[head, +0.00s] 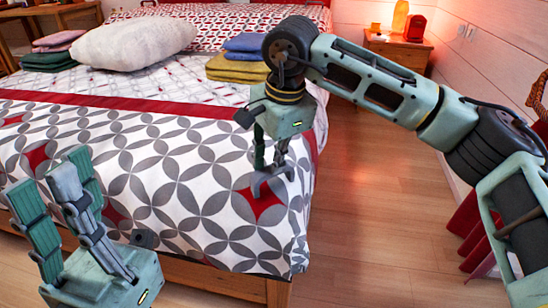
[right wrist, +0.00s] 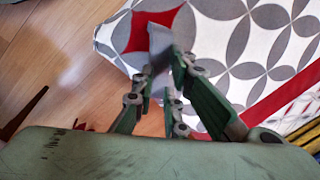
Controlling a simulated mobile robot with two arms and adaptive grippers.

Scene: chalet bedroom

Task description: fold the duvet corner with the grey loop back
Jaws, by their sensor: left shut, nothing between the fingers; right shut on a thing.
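The duvet (head: 150,180) is white with grey petal shapes, red diamonds and a red band. It lies spread over the bed, its near right corner (head: 285,250) hanging over the edge. The grey loop (head: 272,179) stands by a red diamond near this corner; it also shows in the right wrist view (right wrist: 159,42). My right gripper (head: 270,163) reaches down from above and is shut on the loop; its fingers (right wrist: 167,78) partly hide the loop's lower part. My left gripper (head: 62,180) is shut and empty, fingers up, in front of the bed's near left part.
A white pillow (head: 135,42), blue and yellow folded cloths (head: 240,65) and another folded stack (head: 52,52) lie farther up the bed. A nightstand (head: 400,50) with a lamp stands at the back right. Wooden floor (head: 350,230) is clear right of the bed.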

